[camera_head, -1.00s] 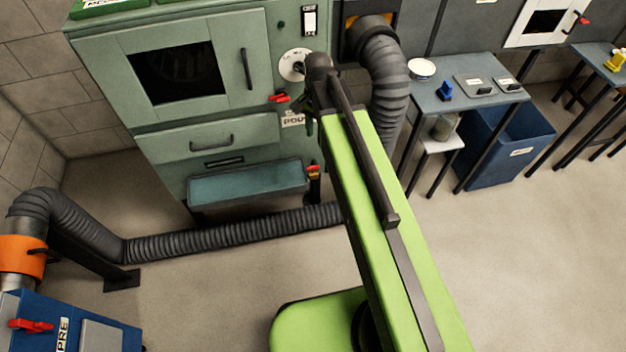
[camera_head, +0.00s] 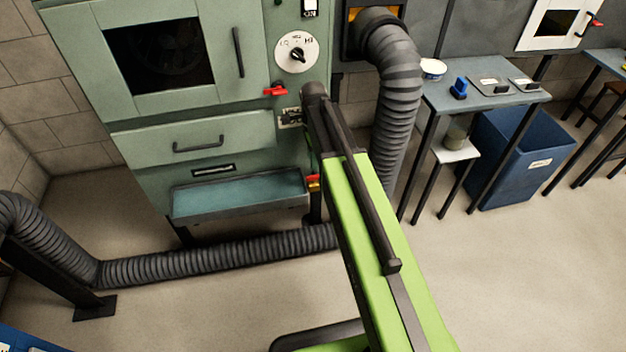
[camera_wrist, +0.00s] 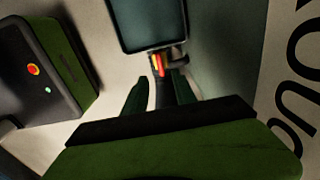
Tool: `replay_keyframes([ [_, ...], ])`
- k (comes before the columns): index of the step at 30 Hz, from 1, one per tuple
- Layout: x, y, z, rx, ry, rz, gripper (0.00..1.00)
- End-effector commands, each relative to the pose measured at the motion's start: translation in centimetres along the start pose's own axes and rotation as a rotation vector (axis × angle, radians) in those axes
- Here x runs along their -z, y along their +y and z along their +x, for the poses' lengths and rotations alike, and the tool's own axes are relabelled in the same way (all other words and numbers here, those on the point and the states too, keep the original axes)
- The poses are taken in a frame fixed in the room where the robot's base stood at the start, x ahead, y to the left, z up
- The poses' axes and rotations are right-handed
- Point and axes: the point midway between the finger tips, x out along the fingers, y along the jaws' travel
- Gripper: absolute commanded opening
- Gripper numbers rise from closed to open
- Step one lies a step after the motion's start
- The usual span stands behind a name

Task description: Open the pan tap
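The pan (camera_head: 240,196) is a blue-green tray low on the front of the green cabinet. It also shows at the top of the wrist view (camera_wrist: 150,28). The pan tap (camera_head: 314,184), a small red and yellow fitting, is at the pan's right end, partly hidden by my arm. In the wrist view the tap (camera_wrist: 158,64) lies just beyond my gripper (camera_wrist: 159,84), roughly centred between the fingers. The fingers are apart, with a dark post visible between them. I cannot tell whether they touch anything. My arm hides the gripper in the head view.
The green cabinet has a dial (camera_head: 297,54) and a red lever (camera_head: 275,91) above the pan. A ribbed hose (camera_head: 200,258) runs along the floor below it. A side table (camera_head: 490,97) and blue bin (camera_head: 530,150) stand right.

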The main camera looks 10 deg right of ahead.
Motion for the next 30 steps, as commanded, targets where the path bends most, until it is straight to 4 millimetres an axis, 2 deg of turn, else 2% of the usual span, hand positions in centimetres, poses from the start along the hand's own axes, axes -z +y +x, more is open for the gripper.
replay_keyframes([
  [1,0.0,0.0,2.2,0.000,0.000,0.000,0.33],
  [6,0.0,0.0,5.8,0.000,0.000,0.000,0.33],
  [10,0.1,0.0,7.7,0.000,0.000,0.000,0.33],
  [13,0.1,0.0,8.2,0.000,0.000,0.000,0.33],
  [21,0.1,0.0,8.0,0.000,0.000,0.001,0.31],
  [28,0.1,0.0,8.0,0.000,0.000,0.001,0.01],
  [30,0.1,0.0,8.0,0.000,0.000,0.001,0.00],
])
